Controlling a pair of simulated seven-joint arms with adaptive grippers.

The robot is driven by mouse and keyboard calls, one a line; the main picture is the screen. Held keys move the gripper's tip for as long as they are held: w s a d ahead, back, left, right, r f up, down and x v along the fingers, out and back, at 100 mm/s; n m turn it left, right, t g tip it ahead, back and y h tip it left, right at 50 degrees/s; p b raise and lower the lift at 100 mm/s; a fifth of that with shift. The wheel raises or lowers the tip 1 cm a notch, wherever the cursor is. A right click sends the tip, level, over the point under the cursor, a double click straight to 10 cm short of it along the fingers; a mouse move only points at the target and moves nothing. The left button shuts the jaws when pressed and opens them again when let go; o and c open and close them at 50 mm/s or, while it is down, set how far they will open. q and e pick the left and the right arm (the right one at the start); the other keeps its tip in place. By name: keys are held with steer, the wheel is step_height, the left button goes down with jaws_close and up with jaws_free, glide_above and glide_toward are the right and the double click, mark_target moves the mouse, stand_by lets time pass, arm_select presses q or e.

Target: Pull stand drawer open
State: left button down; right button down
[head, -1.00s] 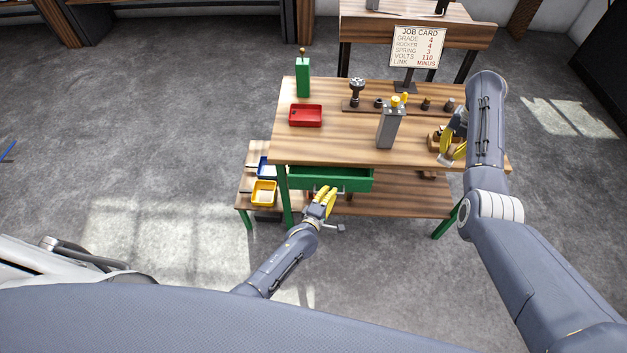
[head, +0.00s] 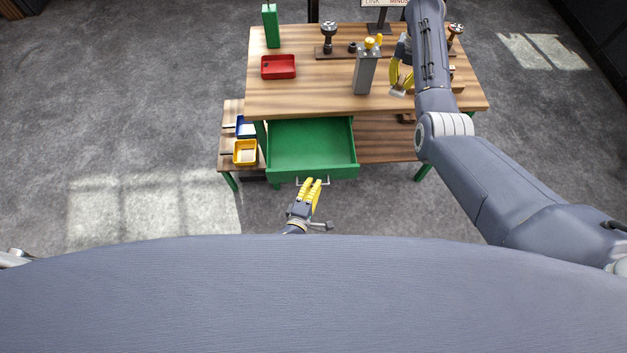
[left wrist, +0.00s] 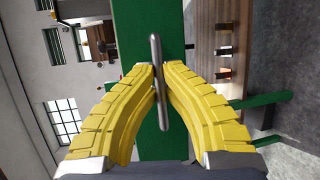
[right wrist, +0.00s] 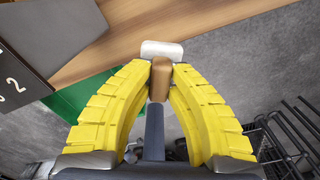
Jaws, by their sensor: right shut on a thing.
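The green stand drawer (head: 310,146) is pulled well out under the wooden bench top, and its inside looks empty. Its grey bar handle (head: 325,183) is on the front face. My left gripper (head: 311,183) is at this handle. In the left wrist view the handle (left wrist: 156,50) stands between the two yellow fingertips (left wrist: 158,72), which are closed about it. My right gripper (head: 402,78) is above the bench's right part. In the right wrist view its fingertips (right wrist: 160,75) are shut on a small tool (right wrist: 162,50) with a whitish end and a brown section.
On the bench top (head: 300,97) are a red tray (head: 278,67), a green bottle-like block (head: 271,26) and a grey upright unit (head: 366,72) with yellow knobs. A low side shelf holds a yellow bin (head: 245,152) and a blue bin (head: 245,128).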

arm_select(q)
steer(key=shift+s+d, duration=0.1)
steer(key=shift+d, duration=0.1)
steer(key=c, duration=1.5)
jaws_free()
steer(key=shift+a, duration=0.1)
steer(key=v, duration=1.2)
